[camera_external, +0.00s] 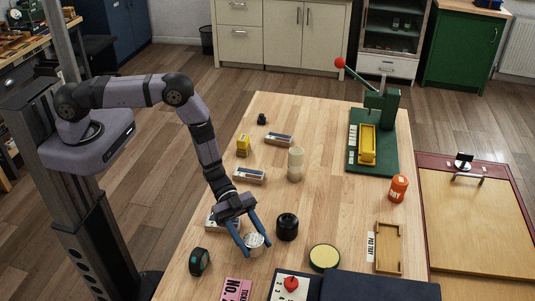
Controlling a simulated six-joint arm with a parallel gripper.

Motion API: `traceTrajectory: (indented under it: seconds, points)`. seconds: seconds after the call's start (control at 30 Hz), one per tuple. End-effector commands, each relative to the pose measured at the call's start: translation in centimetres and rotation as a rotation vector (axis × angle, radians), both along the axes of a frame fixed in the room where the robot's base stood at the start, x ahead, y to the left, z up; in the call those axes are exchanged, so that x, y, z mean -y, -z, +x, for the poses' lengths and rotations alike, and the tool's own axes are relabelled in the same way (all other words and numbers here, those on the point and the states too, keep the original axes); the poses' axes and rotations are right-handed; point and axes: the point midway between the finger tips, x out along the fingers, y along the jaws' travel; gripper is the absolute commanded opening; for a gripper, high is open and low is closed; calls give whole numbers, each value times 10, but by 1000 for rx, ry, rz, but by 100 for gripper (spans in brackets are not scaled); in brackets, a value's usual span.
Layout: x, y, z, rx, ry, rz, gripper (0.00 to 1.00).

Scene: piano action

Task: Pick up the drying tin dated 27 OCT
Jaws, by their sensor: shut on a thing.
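My gripper (252,243) points down over the front left part of the wooden table. Its blue fingers are shut on a small round pale tin (254,241). The tin's label is too small to read, so I cannot tell its date. I cannot tell whether the tin touches the table. A flat yellow-topped round tin (324,257) lies to the right, its date not readable either.
A black cylinder (287,226) stands just right of the gripper, and a dark green device (200,261) to its left. A wooden tray (388,247), an orange canister (398,188) and a green press (373,140) are on the right.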

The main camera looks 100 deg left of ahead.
Motion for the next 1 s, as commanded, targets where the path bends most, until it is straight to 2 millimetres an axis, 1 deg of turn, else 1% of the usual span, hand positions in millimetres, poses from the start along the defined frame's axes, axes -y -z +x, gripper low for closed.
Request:
traceTrajectory:
  seconds: [0.3, 0.5, 0.7, 1.0]
  points:
    - [0, -39, 1, 4, 0, 1, 22]
    - [0, -62, 1, 3, 1, 1, 22]
    - [0, -74, 0, 1, 0, 0, 22]
    - [0, -77, 0, 0, 0, 0, 22]
